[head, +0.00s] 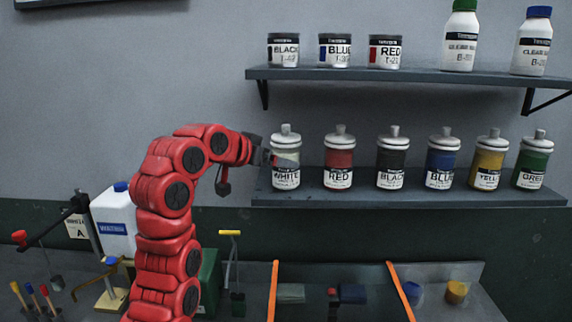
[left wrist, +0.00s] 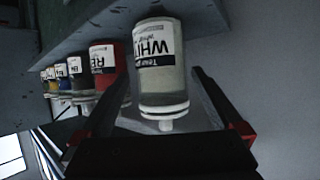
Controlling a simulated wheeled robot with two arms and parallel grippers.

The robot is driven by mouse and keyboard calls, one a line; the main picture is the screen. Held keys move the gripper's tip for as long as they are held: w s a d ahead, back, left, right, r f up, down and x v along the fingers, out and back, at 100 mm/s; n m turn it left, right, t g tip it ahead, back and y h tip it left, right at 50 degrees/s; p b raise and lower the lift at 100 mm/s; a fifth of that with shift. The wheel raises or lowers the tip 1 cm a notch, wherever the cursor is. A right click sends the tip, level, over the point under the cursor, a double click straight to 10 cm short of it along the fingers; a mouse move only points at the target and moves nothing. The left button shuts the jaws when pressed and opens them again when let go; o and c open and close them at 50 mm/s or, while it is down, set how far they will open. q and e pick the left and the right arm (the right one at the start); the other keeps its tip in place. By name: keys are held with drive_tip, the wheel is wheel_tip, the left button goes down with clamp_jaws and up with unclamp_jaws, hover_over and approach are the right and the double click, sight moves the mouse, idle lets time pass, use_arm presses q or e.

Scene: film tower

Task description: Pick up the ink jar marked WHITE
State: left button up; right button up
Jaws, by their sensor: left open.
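The ink jar marked WHITE (head: 287,160) stands at the left end of the lower shelf, upright, with a pale body and a white knobbed lid. My left gripper (head: 268,152) is at the jar's left side at about its mid height, its fingertips partly hidden. In the left wrist view the WHITE jar (left wrist: 160,75) appears upside down between the two open fingers of my left gripper (left wrist: 166,92). Gaps show between the fingers and the jar on both sides. My right gripper is not in view.
The RED jar (head: 339,160) stands close to the right of WHITE, with several more ink jars in the row. The lower shelf (head: 400,196) holds them. An upper shelf (head: 410,75) carries cans and bottles. A bench with tools and orange dividers (head: 272,290) lies below.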

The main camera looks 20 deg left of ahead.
use_arm(q)
drive_tip(key=p+x, duration=0.2)
drive_tip(key=x, duration=0.2)
drive_tip(key=shift+w, duration=0.3)
drive_tip(key=shift+w+d+f+p, duration=0.2)
drive_tip(key=shift+w+f+p, duration=0.1)
drive_tip(key=shift+w, duration=0.1)
drive_tip(key=c, duration=1.4)
drive_tip(key=shift+c, duration=0.8)
drive_tip(key=shift+r, duration=0.15)
